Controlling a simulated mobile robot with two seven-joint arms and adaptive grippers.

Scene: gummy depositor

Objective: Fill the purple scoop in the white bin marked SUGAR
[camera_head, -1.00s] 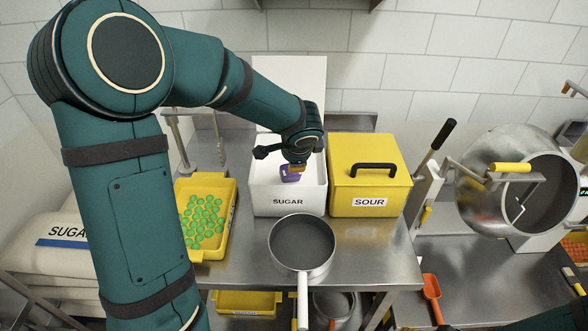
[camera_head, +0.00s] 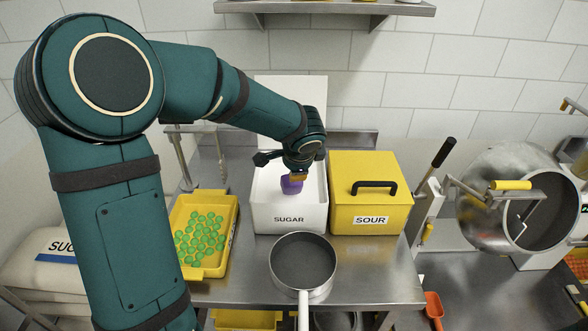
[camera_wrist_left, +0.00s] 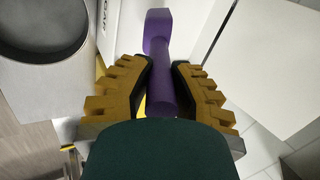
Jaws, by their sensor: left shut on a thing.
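The white bin marked SUGAR (camera_head: 289,221) stands on the steel table, its lid raised behind it. My left gripper (camera_head: 298,176) is shut on the handle of the purple scoop (camera_head: 291,186). In the head view the scoop shows over the bin's opening, behind its front wall; I cannot tell how deep it sits. In the left wrist view the two yellow fingers (camera_wrist_left: 162,78) pinch the purple handle (camera_wrist_left: 166,95), and the scoop's head (camera_wrist_left: 158,20) points away. The scoop's contents and the sugar's surface cannot be made out. My right gripper is out of view.
A closed yellow SOUR bin (camera_head: 369,206) stands against the right side. A yellow tray (camera_head: 212,262) of green gummies is on the left. A steel pan (camera_head: 303,265) stands in front, its handle over the table edge. A steel drum (camera_head: 500,200) is at right.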

